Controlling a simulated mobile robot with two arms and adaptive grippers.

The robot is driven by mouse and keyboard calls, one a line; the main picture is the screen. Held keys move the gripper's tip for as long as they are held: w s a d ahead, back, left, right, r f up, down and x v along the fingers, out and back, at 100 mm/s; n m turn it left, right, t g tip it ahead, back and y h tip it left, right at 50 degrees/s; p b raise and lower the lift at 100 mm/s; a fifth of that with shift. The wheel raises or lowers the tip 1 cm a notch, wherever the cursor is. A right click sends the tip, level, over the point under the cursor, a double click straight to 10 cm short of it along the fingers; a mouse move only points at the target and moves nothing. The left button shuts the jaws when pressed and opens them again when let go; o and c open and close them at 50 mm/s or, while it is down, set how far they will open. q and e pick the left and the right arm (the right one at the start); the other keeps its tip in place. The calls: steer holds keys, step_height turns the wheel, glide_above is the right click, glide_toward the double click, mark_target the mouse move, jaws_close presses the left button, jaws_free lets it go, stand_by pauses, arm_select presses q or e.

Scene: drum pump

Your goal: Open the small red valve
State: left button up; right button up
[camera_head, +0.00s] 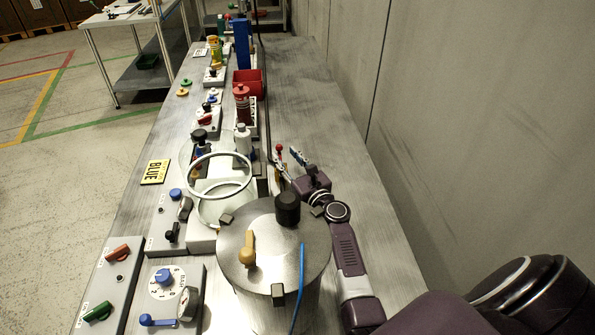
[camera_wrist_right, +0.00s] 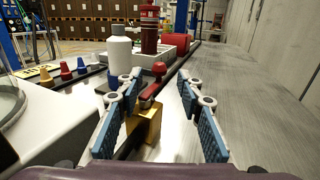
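The small red valve (camera_wrist_right: 152,88) has a red handle with a rounded top, on a brass-coloured block (camera_wrist_right: 150,124). The handle leans slightly to the right in the right wrist view. In the head view its red top (camera_head: 279,148) shows at my gripper's fingertips. My right gripper (camera_wrist_right: 160,84) is open, with blue-padded fingers on either side of the valve. The handle lies nearer the left finger; whether they touch cannot be told. In the head view the right gripper (camera_head: 289,160) points along the bench, away from me. My left gripper is not in view.
A metal drum (camera_head: 238,246) with a black knob stands just left of my right forearm. A white bottle (camera_wrist_right: 120,52) and a red bottle (camera_wrist_right: 149,28) stand beyond the valve. Control panels line the bench's left. The bench strip along the right wall (camera_head: 420,120) is clear.

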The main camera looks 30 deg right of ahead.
steer(key=s, duration=0.9)
steer(key=shift+s+a, duration=0.25)
steer(key=shift+a, duration=0.1)
